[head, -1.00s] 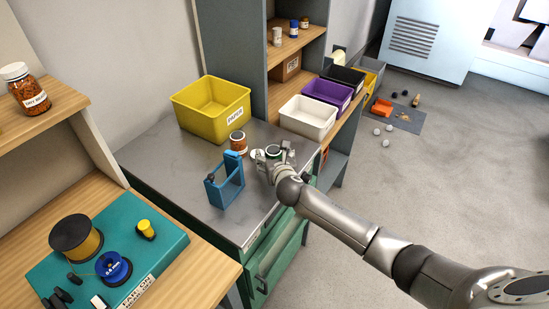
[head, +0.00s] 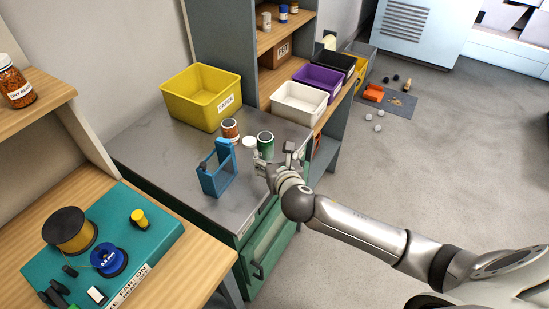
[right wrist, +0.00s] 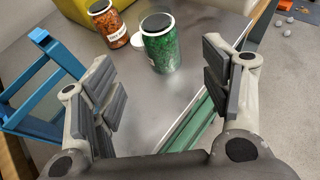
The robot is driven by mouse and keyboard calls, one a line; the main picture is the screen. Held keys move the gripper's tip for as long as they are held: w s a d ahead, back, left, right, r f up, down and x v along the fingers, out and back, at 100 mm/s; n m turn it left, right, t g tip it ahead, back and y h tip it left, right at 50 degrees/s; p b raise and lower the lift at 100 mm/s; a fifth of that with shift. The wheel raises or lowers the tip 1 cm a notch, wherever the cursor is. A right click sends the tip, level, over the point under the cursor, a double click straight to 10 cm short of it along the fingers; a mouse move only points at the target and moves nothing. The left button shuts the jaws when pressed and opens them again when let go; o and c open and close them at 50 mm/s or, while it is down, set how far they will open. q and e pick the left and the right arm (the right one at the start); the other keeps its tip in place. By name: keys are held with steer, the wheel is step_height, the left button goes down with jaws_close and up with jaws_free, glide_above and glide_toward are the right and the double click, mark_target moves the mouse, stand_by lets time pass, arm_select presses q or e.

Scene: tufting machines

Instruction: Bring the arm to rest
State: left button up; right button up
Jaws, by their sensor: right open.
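My right gripper (head: 274,157) is open and empty, just in front of and to the right of a green-filled jar (head: 265,146) on the grey metal worktop (head: 170,160). In the right wrist view, both fingers stand wide apart, with the green jar (right wrist: 162,48) upright beyond them, clear of the pads. A jar with orange-brown contents (head: 230,131) stands behind it; it also shows in the right wrist view (right wrist: 109,27). A small white round thing (head: 249,142) lies between the jars. My left gripper is not in view.
A blue open frame (head: 216,172) stands left of the gripper. A yellow bin (head: 194,104) is behind; white (head: 299,106), purple (head: 318,83) and black bins line the shelf. A teal board with spools (head: 157,245) is at lower left. Open floor lies right.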

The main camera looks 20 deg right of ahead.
steer(key=shift+s, duration=0.15)
stand_by(0.4)
steer(key=s+f+m+g+y, duration=0.1)
steer(key=s+f+m+g, duration=0.2)
steer(key=s+m, duration=0.75)
steer(key=s+f+m+g, duration=0.3)
steer(key=s+m+g, duration=0.1)
steer(key=s+m, duration=0.65)
steer(key=s+f+m+g+y, duration=0.1)
steer(key=s+f+m+g, duration=0.2)
steer(key=s+m, duration=0.75)
step_height(320, 180, down, 27)
steer(key=s+g, duration=0.1)
steer(key=s, duration=0.1)
steer(key=s+d+f+g, duration=0.1)
steer(key=s+d+f, duration=0.2)
steer(key=s+f, duration=1.2)
steer(key=shift+s+m, duration=0.35)
